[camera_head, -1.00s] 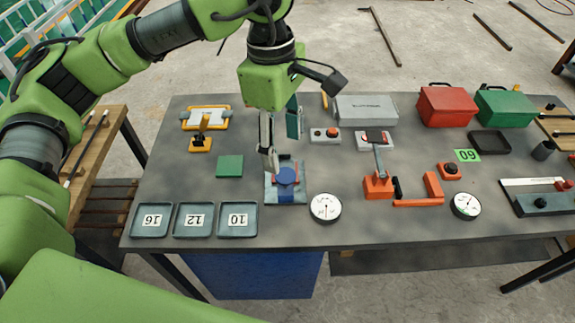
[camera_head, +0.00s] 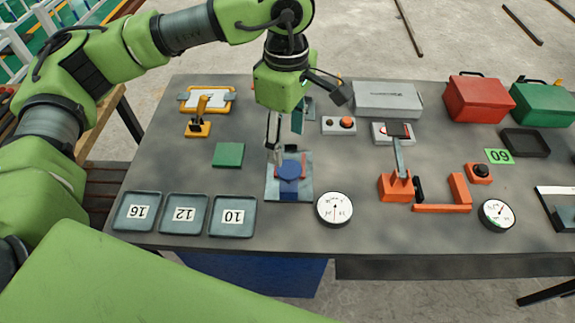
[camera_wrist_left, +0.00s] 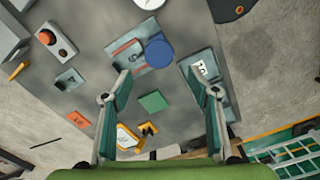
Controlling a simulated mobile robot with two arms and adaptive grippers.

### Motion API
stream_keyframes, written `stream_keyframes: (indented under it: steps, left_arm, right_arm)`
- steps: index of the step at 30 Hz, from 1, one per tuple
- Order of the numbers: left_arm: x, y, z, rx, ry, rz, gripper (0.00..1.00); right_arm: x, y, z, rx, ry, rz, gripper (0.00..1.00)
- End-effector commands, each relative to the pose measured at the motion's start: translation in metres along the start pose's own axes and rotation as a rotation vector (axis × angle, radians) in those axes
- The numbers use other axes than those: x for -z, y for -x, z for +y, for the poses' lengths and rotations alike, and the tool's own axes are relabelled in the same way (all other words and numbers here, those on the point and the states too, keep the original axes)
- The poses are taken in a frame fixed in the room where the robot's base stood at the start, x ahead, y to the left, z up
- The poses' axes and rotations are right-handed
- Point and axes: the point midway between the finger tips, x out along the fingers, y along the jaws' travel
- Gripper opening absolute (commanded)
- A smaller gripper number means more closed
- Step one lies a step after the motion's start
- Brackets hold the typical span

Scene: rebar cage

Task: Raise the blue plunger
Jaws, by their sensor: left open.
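The blue plunger (camera_head: 289,172) is a round blue knob standing on a grey plate with red side parts, near the front middle of the table. It also shows near the top of the left wrist view (camera_wrist_left: 159,52). My left gripper (camera_head: 285,143) is open, with nothing between its fingers. Its fingers point down just behind and above the plunger. In the left wrist view the knob appears beyond the open fingertips (camera_wrist_left: 157,68), apart from them. The exact height gap is hard to judge. My right gripper is not in view.
Three numbered trays (camera_head: 184,214) lie left of the plunger, and a green square (camera_head: 229,155) lies behind them. A white dial (camera_head: 335,209) is close on the right. An orange lever clamp (camera_head: 398,185) stands farther right. Bare tabletop lies between these things.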

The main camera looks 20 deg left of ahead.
Motion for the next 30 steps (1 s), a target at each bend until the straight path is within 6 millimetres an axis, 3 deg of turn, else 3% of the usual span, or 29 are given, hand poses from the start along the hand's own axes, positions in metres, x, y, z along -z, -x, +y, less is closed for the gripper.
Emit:
stream_keyframes:
  steps: [9,15,27,28,30]
  left_arm:
    - [0.000,-0.066,-0.002,0.006,0.000,0.000,0.55]
    - [0.000,-0.093,-0.001,0.003,0.000,0.000,0.55]
    - [0.000,-0.103,0.000,0.000,-0.001,0.000,0.55]
    - [0.000,-0.103,0.000,0.000,-0.001,0.000,0.52]
    - [0.000,-0.103,0.000,0.000,-0.001,0.000,0.34]
  right_arm:
    - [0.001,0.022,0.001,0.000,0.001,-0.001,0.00]
    - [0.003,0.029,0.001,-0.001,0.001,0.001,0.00]
    - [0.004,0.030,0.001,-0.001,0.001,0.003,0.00]
    - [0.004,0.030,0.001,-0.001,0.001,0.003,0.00]
    - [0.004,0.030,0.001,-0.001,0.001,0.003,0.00]
